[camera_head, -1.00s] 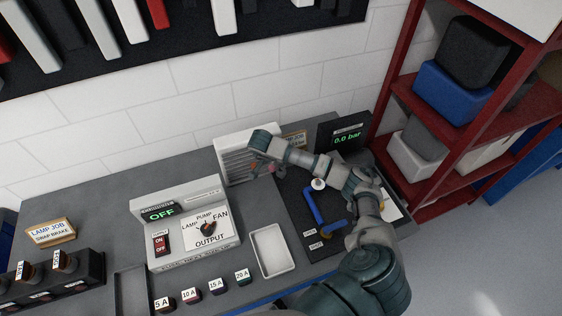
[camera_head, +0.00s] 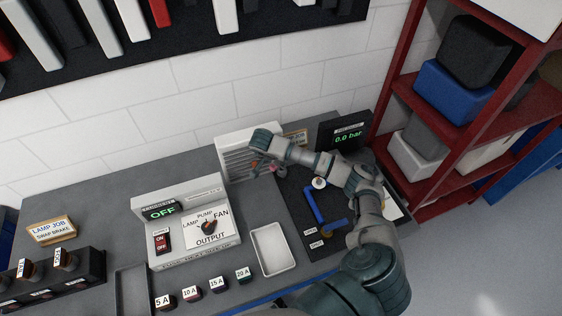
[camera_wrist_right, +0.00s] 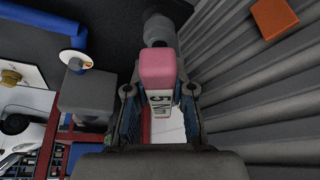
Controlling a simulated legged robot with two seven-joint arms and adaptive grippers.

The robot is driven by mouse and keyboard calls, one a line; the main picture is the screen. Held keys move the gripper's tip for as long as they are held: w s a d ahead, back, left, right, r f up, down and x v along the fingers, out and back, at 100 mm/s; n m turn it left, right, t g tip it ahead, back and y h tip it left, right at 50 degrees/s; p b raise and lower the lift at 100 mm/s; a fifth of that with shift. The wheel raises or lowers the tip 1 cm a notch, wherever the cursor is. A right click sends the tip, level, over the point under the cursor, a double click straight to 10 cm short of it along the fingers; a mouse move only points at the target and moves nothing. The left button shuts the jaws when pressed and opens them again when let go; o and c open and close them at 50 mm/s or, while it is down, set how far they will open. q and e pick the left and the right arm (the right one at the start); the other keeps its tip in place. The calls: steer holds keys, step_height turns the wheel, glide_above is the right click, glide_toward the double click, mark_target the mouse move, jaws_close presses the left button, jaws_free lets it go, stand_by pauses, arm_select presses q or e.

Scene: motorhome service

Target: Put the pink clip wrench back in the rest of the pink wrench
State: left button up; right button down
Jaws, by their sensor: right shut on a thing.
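The pink clip wrench (camera_wrist_right: 158,68) is in my right gripper (camera_wrist_right: 160,97) in the right wrist view. Its pink end and a white label reading "5 N" show between the two fingers. A grey rounded piece (camera_wrist_right: 158,28) shows just beyond the pink end; I cannot tell whether it belongs to the wrench. In the head view my right gripper (camera_head: 261,163) is in front of the white ribbed unit (camera_head: 232,158) at the back of the bench, and the wrench is hardly visible there. I cannot make out the rest of the pink wrench. My left gripper is out of view.
Grey ribs (camera_wrist_right: 255,85) and an orange block (camera_wrist_right: 274,17) lie close on the right in the wrist view. A blue bent pipe (camera_head: 314,205) is on the black mat. A pressure display (camera_head: 345,138), white tray (camera_head: 273,249) and control box (camera_head: 190,225) stand nearby.

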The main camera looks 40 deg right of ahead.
steer(key=shift+d+f, duration=0.3)
steer(key=shift+d, duration=0.2)
steer(key=shift+f+b, duration=0.25)
steer(key=shift+b, duration=0.1)
steer(key=shift+a+f, duration=0.25)
steer(key=shift+f, duration=0.05)
steer(key=shift+a+f+b, duration=0.1)
steer(key=shift+f+b, duration=0.25)
steer(key=shift+b, duration=0.15)
steer(key=c, duration=1)
jaws_free()
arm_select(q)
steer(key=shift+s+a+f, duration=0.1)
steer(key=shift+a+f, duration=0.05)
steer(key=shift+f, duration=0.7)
arm_select(e)
steer(key=shift+o, duration=0.4)
steer(key=shift+d+f, duration=0.1)
steer(key=shift+d, duration=0.2)
steer(key=shift+s, duration=0.1)
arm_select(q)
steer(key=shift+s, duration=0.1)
arm_select(e)
steer(key=shift+a, duration=0.1)
